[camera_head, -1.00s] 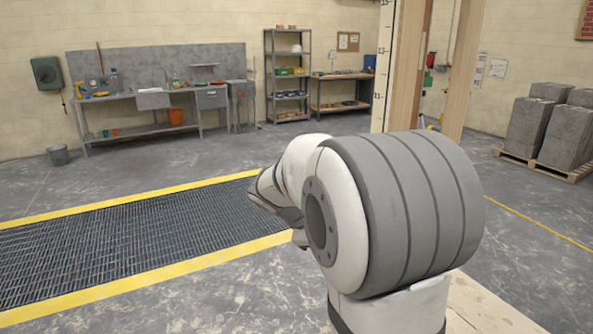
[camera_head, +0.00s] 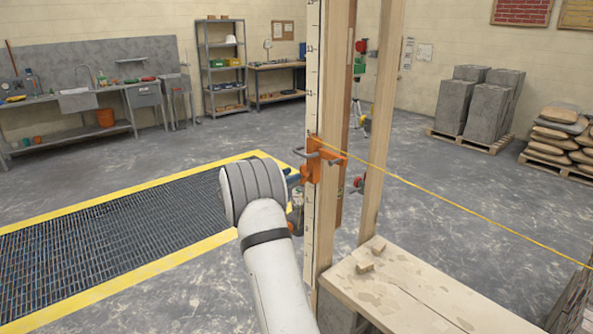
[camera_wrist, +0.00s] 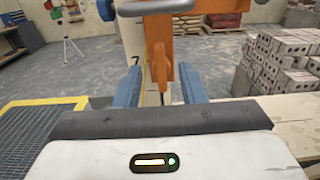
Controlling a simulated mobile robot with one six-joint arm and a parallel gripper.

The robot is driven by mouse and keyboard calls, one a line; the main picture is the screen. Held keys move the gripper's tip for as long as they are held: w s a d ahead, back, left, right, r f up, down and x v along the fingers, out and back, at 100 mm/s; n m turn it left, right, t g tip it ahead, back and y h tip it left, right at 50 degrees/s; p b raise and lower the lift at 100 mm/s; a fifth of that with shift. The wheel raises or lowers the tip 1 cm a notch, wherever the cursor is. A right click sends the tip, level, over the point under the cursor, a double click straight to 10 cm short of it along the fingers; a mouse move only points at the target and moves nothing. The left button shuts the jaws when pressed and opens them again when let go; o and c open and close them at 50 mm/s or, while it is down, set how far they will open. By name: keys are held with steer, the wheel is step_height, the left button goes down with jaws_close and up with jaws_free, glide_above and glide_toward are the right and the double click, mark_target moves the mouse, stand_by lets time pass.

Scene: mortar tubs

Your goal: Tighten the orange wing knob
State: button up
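An orange clamp (camera_head: 318,165) sits on the upright measuring post, where the yellow line meets it. In the wrist view an orange part of it (camera_wrist: 158,30) rises in the middle, with a narrow orange wing (camera_wrist: 187,80) hanging down, seemingly the wing knob. My gripper (camera_wrist: 160,88) has its two blue fingers apart, one on either side of the orange part. The wing is close to the right finger; I cannot tell if they touch. In the head view my arm hides most of the gripper beside the post.
A taut yellow line (camera_head: 450,200) runs right from the clamp. A yellow-edged floor grate (camera_head: 110,240) lies left. Stacked bricks (camera_wrist: 285,60) show at right in the wrist view.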

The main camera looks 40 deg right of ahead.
mark_target(301, 171)
steer(key=shift+w+d+p, duration=0.1)
steer(key=shift+d+p, duration=0.3)
steer(key=shift+d, duration=1.5)
jaws_close()
